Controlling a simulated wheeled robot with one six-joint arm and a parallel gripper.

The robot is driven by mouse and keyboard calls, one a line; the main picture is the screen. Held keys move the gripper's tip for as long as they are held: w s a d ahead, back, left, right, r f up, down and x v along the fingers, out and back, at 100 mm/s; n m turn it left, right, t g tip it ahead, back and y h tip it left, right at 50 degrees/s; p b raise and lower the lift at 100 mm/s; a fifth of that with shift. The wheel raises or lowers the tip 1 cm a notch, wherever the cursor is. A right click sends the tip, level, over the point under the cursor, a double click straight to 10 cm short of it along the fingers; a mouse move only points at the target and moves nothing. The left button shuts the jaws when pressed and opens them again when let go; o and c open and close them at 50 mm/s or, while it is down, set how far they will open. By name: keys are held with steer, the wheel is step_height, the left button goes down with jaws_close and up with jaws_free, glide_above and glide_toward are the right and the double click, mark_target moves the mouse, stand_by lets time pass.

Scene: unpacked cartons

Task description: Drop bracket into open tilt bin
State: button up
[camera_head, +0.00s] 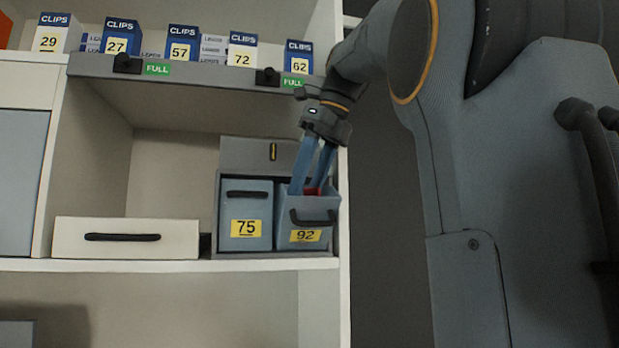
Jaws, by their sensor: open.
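The tilt bin marked 92 (308,233) is tipped forward and open, at the right end of the middle shelf. My gripper (312,188) reaches down from above with its long blue fingers at the mouth of this bin. Its jaws are open.
A shut bin marked 75 (246,228) stands directly left. A grey panel (245,155) rises behind. A white drawer (126,238) lies further left. Above, a shelf edge (190,75) with FULL labels carries several CLIPS boxes (183,45). A shelf side wall (344,240) is close right.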

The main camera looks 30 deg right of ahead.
steer(key=shift+r, duration=0.45)
steer(key=v, duration=0.7)
steer(key=shift+r, duration=0.3)
